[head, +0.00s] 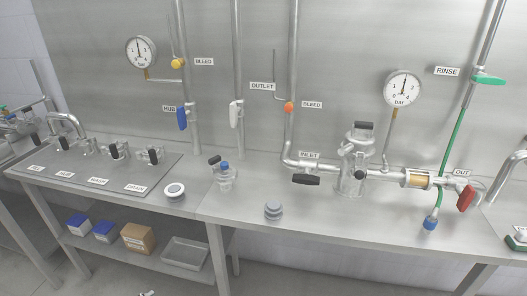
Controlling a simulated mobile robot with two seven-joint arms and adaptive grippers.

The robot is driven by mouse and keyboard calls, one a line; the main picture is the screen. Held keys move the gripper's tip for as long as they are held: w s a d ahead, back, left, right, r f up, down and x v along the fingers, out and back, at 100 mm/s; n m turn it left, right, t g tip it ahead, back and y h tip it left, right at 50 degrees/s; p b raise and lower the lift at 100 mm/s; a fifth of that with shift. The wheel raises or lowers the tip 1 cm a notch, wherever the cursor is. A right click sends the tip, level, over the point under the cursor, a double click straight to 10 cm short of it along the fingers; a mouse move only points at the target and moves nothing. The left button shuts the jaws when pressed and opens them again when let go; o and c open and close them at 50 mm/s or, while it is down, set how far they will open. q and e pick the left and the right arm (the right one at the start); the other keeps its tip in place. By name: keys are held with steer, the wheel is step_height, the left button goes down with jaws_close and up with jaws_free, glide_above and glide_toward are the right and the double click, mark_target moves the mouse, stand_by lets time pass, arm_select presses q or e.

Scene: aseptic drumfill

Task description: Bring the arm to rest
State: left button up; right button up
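Neither of my grippers can be made out in the head view, and no arm reaches over the bench (330,226). A small light and dark shape (147,293) shows at the bottom edge, left of the middle; I cannot tell what it is. On the bench stand a clear vessel with a blue top (224,178), a grey stepped plug (273,210) and a round white-rimmed piece with a dark centre (175,191). A steel filter housing (354,170) stands in the pipe line at the right.
A lower shelf holds a cardboard box (138,238) and a steel tray (186,253).

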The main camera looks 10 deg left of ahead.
arm_select(q)
steer(key=d+f+n+t+h, duration=0.2)
steer(key=d+f+h, duration=0.3)
steer(key=d+f, duration=0.4)
steer(key=shift+d+f+n+t, duration=0.2)
steer(key=shift+d+n+t, duration=0.1)
steer(key=shift+d, duration=1)
steer(key=shift+s, duration=0.1)
